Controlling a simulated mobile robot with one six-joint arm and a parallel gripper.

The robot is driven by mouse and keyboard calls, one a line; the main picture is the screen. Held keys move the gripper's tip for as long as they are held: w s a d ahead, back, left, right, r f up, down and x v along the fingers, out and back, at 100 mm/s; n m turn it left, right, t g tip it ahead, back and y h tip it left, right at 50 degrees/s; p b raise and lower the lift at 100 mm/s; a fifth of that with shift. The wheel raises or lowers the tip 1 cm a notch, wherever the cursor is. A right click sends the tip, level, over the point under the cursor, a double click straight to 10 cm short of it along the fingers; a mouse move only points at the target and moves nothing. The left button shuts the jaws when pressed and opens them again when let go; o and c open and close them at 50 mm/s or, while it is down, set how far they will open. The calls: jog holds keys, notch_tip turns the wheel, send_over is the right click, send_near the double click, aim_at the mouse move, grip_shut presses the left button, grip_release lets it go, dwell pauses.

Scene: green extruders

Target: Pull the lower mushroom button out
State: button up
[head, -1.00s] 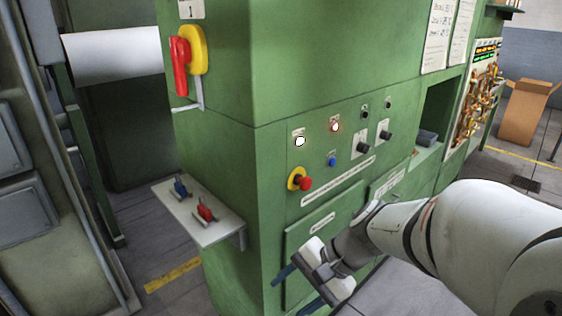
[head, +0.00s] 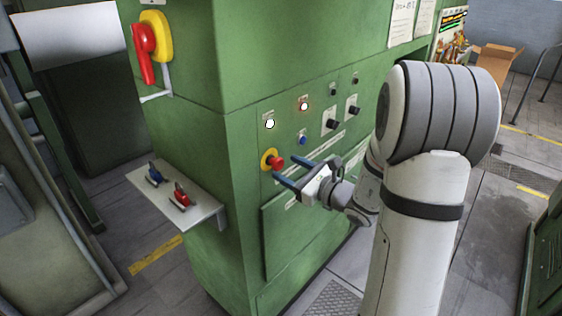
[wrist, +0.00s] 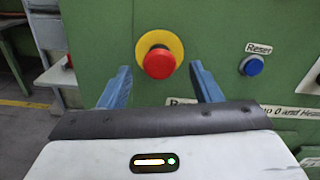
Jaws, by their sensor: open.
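The red mushroom button (head: 277,163) sits on a yellow disc on the front of the green machine, below the lamps. In the wrist view the red button (wrist: 159,63) is just ahead of the fingertips and between them sideways. My gripper (head: 291,169) is open, its two blue fingers pointing at the panel close to the button. In the wrist view my gripper (wrist: 158,70) has a finger on each side of the button, with nothing held. I cannot tell whether a fingertip touches the panel.
A blue reset button (wrist: 252,65) is right of the red one. Black knobs (head: 331,124) and lit lamps (head: 269,124) are above. A red and yellow rotary switch (head: 148,45) is at upper left. A shelf (head: 205,212) with blue and red clamp-like items juts out at left.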

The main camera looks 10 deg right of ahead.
aim_at(280, 165)
jog(key=shift+p+x, duration=0.35)
jog(key=shift+x, duration=1.5)
grip_shut()
